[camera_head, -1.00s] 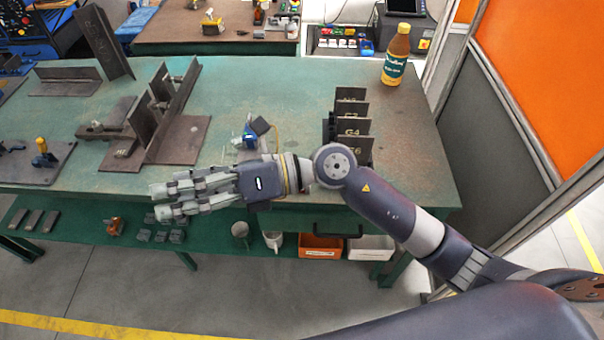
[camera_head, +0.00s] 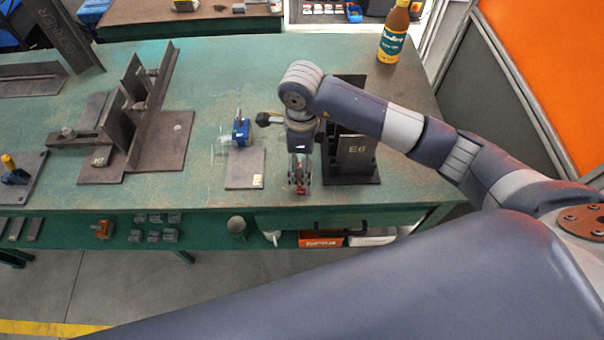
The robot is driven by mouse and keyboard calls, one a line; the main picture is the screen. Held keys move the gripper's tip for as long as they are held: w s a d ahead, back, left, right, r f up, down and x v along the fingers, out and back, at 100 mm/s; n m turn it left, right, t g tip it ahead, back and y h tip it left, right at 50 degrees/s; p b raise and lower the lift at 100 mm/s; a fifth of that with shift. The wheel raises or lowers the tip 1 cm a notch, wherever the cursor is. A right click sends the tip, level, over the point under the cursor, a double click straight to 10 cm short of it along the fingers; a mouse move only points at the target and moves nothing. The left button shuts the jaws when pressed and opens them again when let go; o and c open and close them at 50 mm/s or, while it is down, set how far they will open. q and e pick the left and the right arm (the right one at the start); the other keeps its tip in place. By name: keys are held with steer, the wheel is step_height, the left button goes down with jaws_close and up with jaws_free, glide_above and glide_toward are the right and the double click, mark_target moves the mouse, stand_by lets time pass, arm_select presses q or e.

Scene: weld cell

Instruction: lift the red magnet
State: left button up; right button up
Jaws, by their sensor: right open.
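A small red piece, which looks like the red magnet (camera_head: 303,190), shows at the fingertips of my right gripper (camera_head: 299,182), near the front edge of the green bench. The gripper hides most of it. My right gripper points down with its jaws open; I cannot tell whether the fingers touch the red piece. My left gripper is not in view.
A blue device (camera_head: 241,133) stands behind a grey plate (camera_head: 245,168), left of my right gripper. The dark rack of plates marked E6 (camera_head: 356,152) is close on the right. A bottle (camera_head: 392,38) stands at the back right. Welded steel parts (camera_head: 160,145) fill the left.

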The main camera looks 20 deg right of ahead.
steer(key=shift+f, duration=0.45)
steer(key=shift+w+f, duration=0.1)
steer(key=shift+f, duration=0.15)
steer(key=f, duration=0.1)
steer(key=f+p, duration=0.1)
steer(key=f, duration=0.1)
steer(key=f+p, duration=0.1)
steer(key=shift+s+f, duration=0.2)
steer(key=shift+s, duration=0.15)
steer(key=shift+f, duration=0.25)
steer(key=shift+w+f, duration=0.1)
steer(key=shift+w, duration=0.05)
steer(key=shift+c, duration=0.8)
steer(key=c, duration=1.4)
jaws_close()
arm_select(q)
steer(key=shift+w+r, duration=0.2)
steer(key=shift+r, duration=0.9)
